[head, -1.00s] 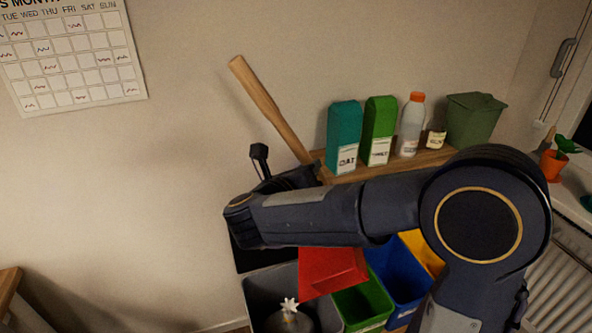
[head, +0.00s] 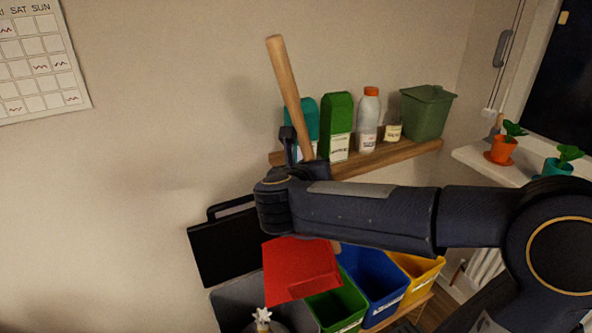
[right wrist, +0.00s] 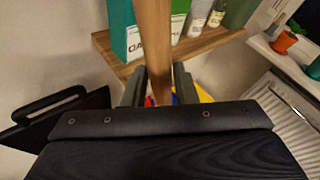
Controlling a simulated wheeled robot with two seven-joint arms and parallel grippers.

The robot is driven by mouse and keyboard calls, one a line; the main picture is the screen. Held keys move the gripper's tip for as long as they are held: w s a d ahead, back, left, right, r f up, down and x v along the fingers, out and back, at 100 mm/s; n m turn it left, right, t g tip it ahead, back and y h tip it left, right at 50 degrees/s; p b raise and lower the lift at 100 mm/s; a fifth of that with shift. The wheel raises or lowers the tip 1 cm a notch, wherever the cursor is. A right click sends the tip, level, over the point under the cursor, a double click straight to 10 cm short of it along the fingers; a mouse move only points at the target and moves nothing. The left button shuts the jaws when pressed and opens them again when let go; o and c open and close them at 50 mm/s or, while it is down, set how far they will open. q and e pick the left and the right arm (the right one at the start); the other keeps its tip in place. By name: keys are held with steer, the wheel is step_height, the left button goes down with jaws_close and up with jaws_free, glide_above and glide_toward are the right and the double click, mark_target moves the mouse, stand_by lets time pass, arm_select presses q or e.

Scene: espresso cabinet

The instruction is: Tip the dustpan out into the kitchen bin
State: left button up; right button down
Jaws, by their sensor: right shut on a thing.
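The dustpan has a long wooden handle (head: 285,75) and a red pan (head: 299,270). The handle stands nearly upright, leaning slightly left at its top. The red pan hangs below my arm, over the grey and green bins. My right gripper (right wrist: 158,88) is shut on the handle in the right wrist view; in the head view my wrist mostly hides it. Any contents of the pan cannot be made out. Which bin is the kitchen bin is unclear. My left gripper is out of view.
A green bin (head: 338,308), a blue bin (head: 373,285) and a yellow bin (head: 418,270) stand to the right. A black panel with a handle (head: 222,245) rises behind the grey bin. A wall shelf (head: 390,154) holds cartons, a bottle and a green tub close behind the handle.

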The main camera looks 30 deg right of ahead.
steer(key=s+d+m+y, duration=0.1)
steer(key=s+d, duration=0.2)
steer(key=d, duration=0.4)
steer(key=shift+d+m+y+b, duration=0.15)
steer(key=shift+m+y+b, duration=0.15)
steer(key=shift+m+b, duration=0.1)
steer(key=shift+f, duration=0.1)
steer(key=shift+w+f, duration=0.1)
stand_by(0.8)
